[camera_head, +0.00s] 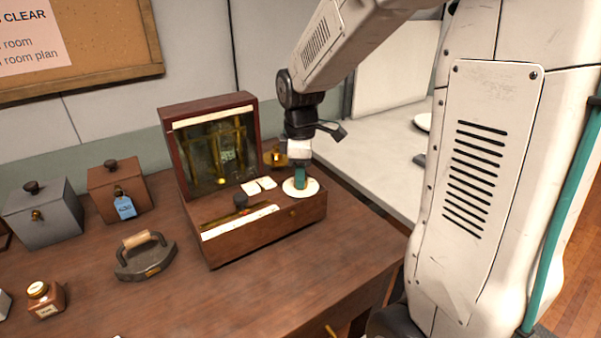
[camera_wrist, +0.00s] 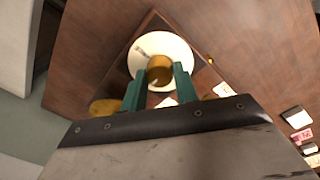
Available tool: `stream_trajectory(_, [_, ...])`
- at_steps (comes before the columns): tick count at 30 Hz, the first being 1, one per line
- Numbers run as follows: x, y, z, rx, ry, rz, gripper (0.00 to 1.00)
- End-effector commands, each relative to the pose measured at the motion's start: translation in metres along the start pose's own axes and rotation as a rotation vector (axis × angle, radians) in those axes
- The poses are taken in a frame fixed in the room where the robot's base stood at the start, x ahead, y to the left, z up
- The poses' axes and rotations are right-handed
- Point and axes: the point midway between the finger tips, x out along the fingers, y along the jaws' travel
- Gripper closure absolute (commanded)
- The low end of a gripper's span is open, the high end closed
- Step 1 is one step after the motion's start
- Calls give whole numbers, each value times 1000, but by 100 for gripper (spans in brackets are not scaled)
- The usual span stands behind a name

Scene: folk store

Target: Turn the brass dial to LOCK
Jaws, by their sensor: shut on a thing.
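The brass dial (camera_wrist: 160,69) is a round knob in the middle of a white disc (camera_wrist: 172,45) in the wrist view. The disc (camera_head: 311,187) lies on the right part of the open wooden box (camera_head: 262,236) in the head view. My gripper (camera_wrist: 158,78) points down over the disc, with its green fingers on either side of the dial and shut on it. In the head view my gripper (camera_head: 300,178) hides the dial.
A flat iron (camera_head: 145,258), grey box (camera_head: 43,217), brown box (camera_head: 113,188) and jar (camera_head: 45,299) stand further left. The table's front is clear.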

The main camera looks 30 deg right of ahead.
Motion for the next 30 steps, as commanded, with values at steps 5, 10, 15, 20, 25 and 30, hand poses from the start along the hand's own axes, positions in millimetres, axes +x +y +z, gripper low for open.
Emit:
stream_trajectory(5, [-1, 1, -1, -31, 4, 3, 93])
stream_trajectory(10, [-1, 1, -1, -40, 4, 3, 93])
stream_trajectory(15, [-1, 1, -1, -39, 4, 3, 93])
stream_trajectory(20, [-1, 1, -1, -39, 4, 3, 54])
stream_trajectory(25, [0, 0, 0, -39, 3, 2, 49])
stream_trajectory(30, [-3, 0, 0, -39, 3, 2, 49])
